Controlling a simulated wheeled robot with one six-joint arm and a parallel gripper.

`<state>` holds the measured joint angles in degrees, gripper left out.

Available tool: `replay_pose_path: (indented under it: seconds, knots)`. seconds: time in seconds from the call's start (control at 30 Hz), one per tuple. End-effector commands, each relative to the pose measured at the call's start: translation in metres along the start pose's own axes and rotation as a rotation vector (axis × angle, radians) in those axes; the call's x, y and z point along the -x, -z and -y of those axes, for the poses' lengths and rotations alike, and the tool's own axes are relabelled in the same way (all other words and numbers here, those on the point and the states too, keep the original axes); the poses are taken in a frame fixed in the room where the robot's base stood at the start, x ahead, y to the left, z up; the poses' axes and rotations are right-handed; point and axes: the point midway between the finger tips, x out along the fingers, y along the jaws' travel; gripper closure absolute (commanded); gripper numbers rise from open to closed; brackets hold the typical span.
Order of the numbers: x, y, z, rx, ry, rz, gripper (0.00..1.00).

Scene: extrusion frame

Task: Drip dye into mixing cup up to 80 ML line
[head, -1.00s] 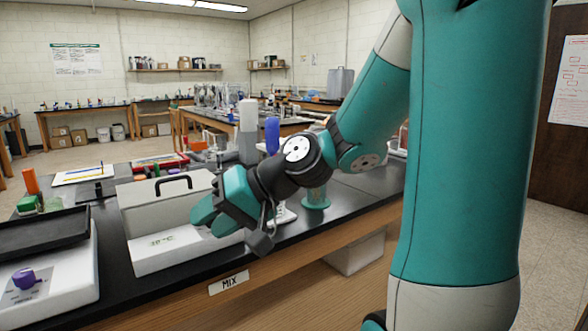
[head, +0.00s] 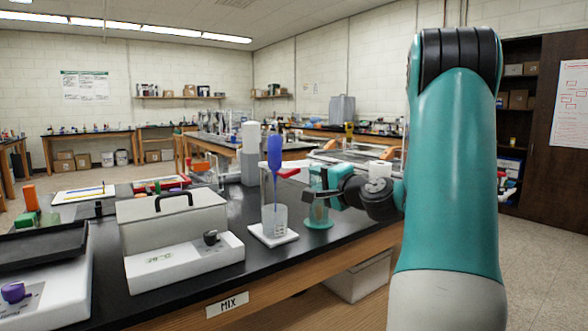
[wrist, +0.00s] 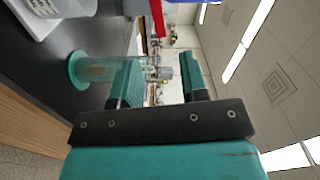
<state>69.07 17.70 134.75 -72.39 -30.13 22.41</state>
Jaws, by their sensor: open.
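The clear mixing cup (head: 275,222) stands upright on a white square plate (head: 272,236) on the black bench. A blue-bulbed dropper (head: 274,158) is upright with its thin stem reaching down to the cup; what supports it is not clear. My gripper (head: 316,194) is to the right of the cup, beside a clear cylinder on a round green base (head: 319,224). In the wrist view my gripper (wrist: 158,82) has its fingers apart. The cylinder (wrist: 98,70) shows beyond them, partly hidden by one finger. The cup (wrist: 65,5) shows at the upper left. Its level is too small to read.
A white box with a black handle (head: 172,215) and a white device with a purple knob (head: 50,290) stand left of the cup. A grey-white bottle (head: 249,155) stands behind. The bench's front edge carries a MIX label (head: 228,305).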

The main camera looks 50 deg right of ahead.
Motion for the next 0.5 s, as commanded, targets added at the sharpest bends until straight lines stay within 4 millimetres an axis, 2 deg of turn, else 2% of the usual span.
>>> replay_pose_path:
  seconds: [0.1,0.3,0.5]
  knots:
    - [-0.030,-0.001,0.004,0.002,0.001,0.006,0.60]
    - [-0.071,-0.001,0.003,0.001,0.000,0.005,0.60]
    - [-0.096,-0.001,0.002,0.001,0.000,0.003,0.60]
